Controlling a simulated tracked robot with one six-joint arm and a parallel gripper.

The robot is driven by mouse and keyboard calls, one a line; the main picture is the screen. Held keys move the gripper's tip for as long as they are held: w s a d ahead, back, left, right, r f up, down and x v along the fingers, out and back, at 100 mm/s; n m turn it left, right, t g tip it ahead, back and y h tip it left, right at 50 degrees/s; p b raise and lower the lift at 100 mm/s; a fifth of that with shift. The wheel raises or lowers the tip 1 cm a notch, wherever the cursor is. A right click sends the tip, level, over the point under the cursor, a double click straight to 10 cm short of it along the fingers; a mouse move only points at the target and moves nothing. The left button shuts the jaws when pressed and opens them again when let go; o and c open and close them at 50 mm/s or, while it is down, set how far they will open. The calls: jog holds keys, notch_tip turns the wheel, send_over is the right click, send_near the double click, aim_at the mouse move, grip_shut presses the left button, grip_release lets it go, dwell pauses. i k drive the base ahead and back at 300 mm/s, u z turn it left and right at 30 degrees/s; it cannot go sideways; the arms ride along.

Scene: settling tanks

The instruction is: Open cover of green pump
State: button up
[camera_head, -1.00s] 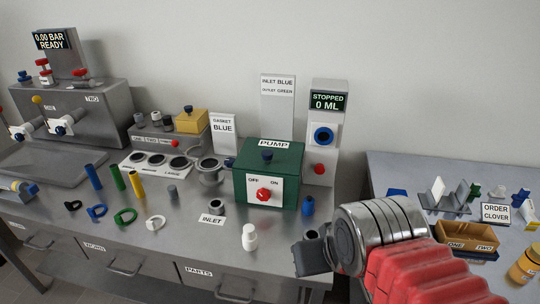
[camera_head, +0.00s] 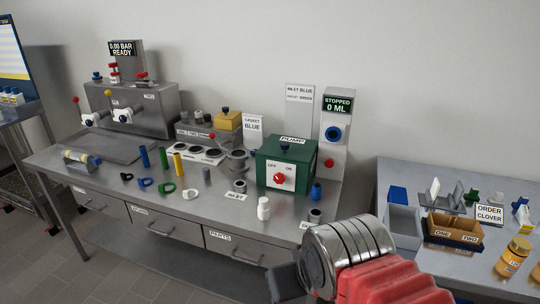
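The green pump (camera_head: 286,162) is a box on the steel bench, with a white front plate and a red OFF/ON knob (camera_head: 280,178). My gripper (camera_head: 283,283) is at the bottom centre, in front of the bench and apart from the pump. Only its dark end part shows beside the metal wrist and red sleeve; its fingers cannot be made out, so I cannot tell whether it is open.
A second table (camera_head: 390,175) with trays is at right.

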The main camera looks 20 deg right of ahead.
aim_at(279, 146)
jog(key=u, duration=0.3)
jog(key=k, duration=0.7)
jog(key=u, duration=0.55)
jog(key=i, duration=1.75)
jog(key=z, duration=0.75)
jog(key=i, duration=0.35)
jog(key=z, duration=0.15)
